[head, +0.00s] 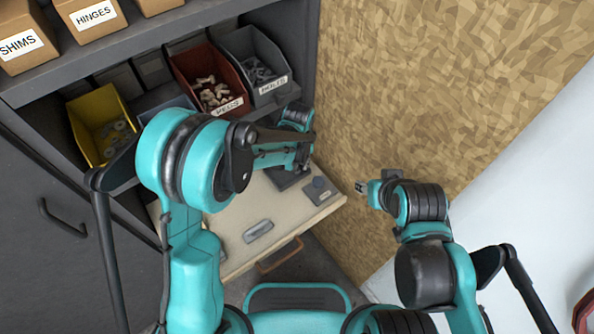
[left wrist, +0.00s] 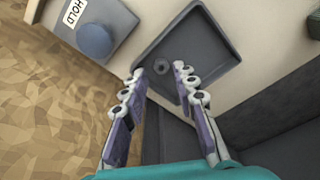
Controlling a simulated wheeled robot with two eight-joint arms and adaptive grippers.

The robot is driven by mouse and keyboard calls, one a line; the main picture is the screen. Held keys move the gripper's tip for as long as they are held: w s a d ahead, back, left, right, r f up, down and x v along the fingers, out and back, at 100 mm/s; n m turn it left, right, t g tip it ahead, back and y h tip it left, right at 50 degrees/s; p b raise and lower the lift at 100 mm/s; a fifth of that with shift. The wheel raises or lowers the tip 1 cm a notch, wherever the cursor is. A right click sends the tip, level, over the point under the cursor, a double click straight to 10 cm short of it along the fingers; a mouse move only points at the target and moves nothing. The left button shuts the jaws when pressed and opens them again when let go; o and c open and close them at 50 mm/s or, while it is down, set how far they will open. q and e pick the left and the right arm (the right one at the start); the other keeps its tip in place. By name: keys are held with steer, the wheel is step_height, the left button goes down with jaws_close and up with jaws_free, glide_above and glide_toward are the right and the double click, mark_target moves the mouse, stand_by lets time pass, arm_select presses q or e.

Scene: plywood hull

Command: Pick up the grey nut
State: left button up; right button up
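The grey nut (left wrist: 161,67) is a small ring lying in a shallow dark tray (left wrist: 223,40) in the left wrist view. My left gripper (left wrist: 159,71) is open, its two fingertips apart on either side of the nut in that view. Nothing is between the fingers; the height above the tray is hard to judge. In the head view my left arm hides the nut and most of the tray (head: 284,180). My right gripper (head: 361,187) is off to the right, in front of the particle-board wall, too small to tell if it is open.
A grey block marked HOLD with a round knob (left wrist: 95,40) lies beside the tray. A grey handle-like piece (head: 258,230) lies on the pale drawer board (head: 235,250). Yellow (head: 101,120), red (head: 210,80) and grey (head: 254,65) bins stand on the shelf behind.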

arm_select(q)
steer(key=f+b, duration=0.1)
steer(key=f, duration=0.1)
steer(key=w+f, duration=0.1)
steer(key=f, duration=0.1)
steer(key=shift+w+f+b, duration=0.1)
steer(key=shift+b, duration=0.3)
steer(key=shift+c, duration=0.2)
steer(key=c, duration=0.5)
jaws_close()
